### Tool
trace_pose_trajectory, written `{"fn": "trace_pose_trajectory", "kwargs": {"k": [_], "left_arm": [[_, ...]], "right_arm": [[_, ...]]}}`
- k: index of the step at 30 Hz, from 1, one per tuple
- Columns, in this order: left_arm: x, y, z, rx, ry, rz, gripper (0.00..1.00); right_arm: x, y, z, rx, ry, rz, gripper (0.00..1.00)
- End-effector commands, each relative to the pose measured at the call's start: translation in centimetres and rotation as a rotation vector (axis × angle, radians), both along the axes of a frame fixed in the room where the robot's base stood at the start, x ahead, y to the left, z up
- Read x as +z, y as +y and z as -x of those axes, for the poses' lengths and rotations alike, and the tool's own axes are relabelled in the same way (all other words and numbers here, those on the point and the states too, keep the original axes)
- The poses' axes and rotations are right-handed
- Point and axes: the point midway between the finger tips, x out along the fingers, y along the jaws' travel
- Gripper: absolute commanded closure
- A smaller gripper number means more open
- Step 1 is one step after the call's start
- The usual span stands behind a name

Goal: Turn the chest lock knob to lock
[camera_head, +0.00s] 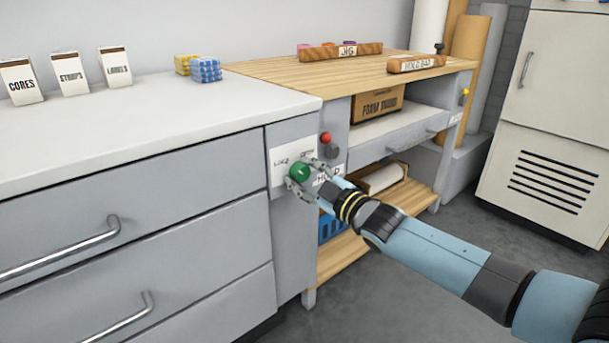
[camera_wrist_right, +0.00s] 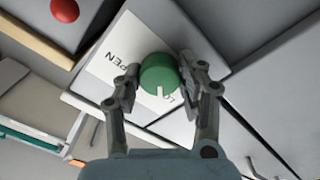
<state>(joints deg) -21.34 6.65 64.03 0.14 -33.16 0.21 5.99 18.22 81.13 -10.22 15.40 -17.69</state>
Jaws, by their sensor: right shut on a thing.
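The green round knob (camera_head: 299,173) sits on a white label plate on the grey panel at the right end of the drawer chest (camera_head: 150,165). It also shows in the right wrist view (camera_wrist_right: 160,72), with a white pointer mark toward the lower edge of that picture. The mark lies between the printed OPEN and the partly hidden lock word, nearer the latter. My right gripper (camera_head: 304,175) is shut on the knob, one finger on each side; the fingers also show in the right wrist view (camera_wrist_right: 160,80). My left gripper is not in view.
A red button (camera_head: 326,138) and a dark round knob (camera_head: 332,151) are close to the right of the plate. A wooden workbench (camera_head: 290,73) with open shelves adjoins the chest. Drawer handles (camera_head: 60,250) stick out at left. Floor is clear at lower right.

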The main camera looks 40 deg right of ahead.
Motion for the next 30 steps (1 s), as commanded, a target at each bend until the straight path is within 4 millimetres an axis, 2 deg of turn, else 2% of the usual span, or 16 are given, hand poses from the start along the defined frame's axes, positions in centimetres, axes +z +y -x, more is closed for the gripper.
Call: {"fn": "trace_pose_trajectory", "kwargs": {"k": [1,2,6,14,17,20,30], "left_arm": [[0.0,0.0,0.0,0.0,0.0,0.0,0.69],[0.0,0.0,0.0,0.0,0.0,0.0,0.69],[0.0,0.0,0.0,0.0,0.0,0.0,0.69],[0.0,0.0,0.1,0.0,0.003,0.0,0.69],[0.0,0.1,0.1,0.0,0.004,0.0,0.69],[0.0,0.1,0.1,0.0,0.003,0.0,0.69],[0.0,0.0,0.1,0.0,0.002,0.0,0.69]], "right_arm": [[-0.2,0.0,0.1,0.0,0.004,0.001,0.93],[-0.2,0.0,0.1,0.0,0.004,0.001,0.57],[-0.2,0.0,0.1,0.0,0.003,0.001,0.38],[-0.1,0.0,0.1,0.0,0.001,0.0,0.37],[-0.1,0.0,0.6,0.001,0.002,0.001,0.37],[-0.3,-0.1,2.1,0.001,0.004,0.0,0.37],[-0.6,-0.7,9.4,0.001,0.006,0.001,0.37]]}}
